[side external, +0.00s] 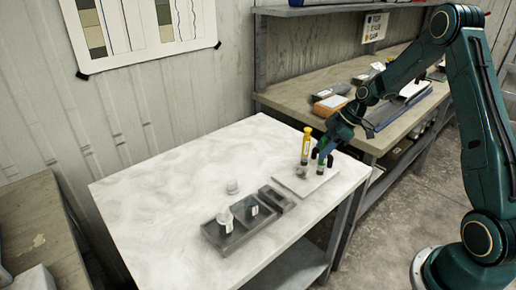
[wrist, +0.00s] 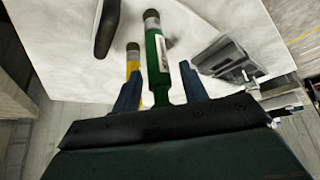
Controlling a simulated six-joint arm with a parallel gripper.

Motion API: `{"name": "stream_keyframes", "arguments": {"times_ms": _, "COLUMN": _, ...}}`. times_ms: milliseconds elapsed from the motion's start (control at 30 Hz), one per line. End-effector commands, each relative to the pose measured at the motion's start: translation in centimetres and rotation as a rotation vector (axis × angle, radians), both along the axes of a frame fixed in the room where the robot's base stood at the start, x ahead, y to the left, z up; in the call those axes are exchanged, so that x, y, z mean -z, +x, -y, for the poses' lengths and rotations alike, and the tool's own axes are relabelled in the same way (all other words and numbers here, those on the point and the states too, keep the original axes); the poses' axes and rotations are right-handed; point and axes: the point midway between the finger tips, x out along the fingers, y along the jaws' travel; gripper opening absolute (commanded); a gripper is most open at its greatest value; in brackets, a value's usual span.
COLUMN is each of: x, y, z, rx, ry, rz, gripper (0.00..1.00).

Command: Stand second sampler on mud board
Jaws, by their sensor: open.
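A yellow sampler (side external: 305,147) stands upright on a pale flat board (side external: 300,187) on the table's right part. A green sampler (side external: 320,166) stands beside it, partly hidden by my gripper (side external: 323,151). In the wrist view the green sampler (wrist: 155,55), with a white label and dark cap, lies between the two blue fingers of my gripper (wrist: 161,92). The fingers are apart, with gaps showing beside the sampler. The yellow sampler (wrist: 133,66) shows just left of it, partly behind the left finger. I cannot tell whether the board is the mud board.
The table's (side external: 160,185) left side is clear. A loaded workbench (side external: 290,95) stands behind.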

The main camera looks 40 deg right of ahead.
Motion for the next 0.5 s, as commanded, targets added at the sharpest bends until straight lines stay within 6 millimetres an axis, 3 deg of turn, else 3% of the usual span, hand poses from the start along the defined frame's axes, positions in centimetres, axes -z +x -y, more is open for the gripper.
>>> {"name": "stream_keyframes", "arguments": {"times_ms": 267, "x": -2.4, "y": -0.9, "z": 1.1, "rx": 0.002, "ry": -0.002, "rz": 0.004, "gripper": 0.43}}
{"name": "stream_keyframes", "arguments": {"times_ms": 500, "x": -5.7, "y": -2.3, "z": 2.4, "rx": 0.003, "ry": -0.003, "rz": 0.003, "gripper": 0.43}}
